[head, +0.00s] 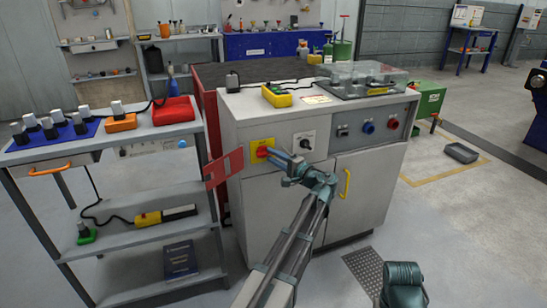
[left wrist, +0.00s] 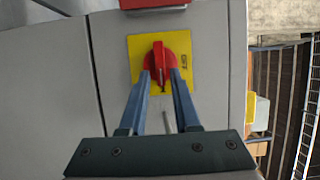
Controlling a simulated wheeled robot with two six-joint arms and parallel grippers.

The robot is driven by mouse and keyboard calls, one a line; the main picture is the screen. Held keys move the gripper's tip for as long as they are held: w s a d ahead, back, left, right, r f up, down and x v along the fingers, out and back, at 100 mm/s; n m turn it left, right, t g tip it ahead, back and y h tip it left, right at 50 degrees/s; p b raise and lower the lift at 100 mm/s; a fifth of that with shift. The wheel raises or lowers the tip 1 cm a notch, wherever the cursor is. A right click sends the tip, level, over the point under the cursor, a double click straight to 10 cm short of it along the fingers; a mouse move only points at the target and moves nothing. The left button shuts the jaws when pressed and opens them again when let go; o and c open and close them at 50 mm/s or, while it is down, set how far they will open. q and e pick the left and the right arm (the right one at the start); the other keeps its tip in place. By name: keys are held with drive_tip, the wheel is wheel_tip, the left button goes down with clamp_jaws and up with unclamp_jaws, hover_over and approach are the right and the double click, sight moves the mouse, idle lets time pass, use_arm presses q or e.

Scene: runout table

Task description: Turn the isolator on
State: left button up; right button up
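The isolator is a red rotary knob (head: 262,151) on a yellow plate (head: 256,143) on the front of the grey cabinet. In the left wrist view the knob (left wrist: 161,66) shows on its plate (left wrist: 135,52), its ridge running along the picture's upright, which is roughly level in the head view. My left gripper (head: 275,155) is at the knob. Its two fingers (left wrist: 163,80) stand apart on either side of the knob's ridge, with gaps showing. I cannot tell whether they touch the knob's rim. My right gripper's fingers do not show.
A black-and-white selector (head: 304,141) sits right of the isolator. Farther right is a panel with a blue and a red button (head: 368,127). A red flap (head: 223,168) juts out left of the isolator. A grey shelf cart (head: 130,140) stands close on the left. A yellow door handle (head: 347,183) is below.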

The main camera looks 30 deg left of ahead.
use_arm(q)
drive_tip(key=shift+o, duration=0.7)
drive_tip(key=v, duration=1.3)
drive_tip(key=shift+d, duration=0.35)
drive_tip(key=shift+s, duration=0.15)
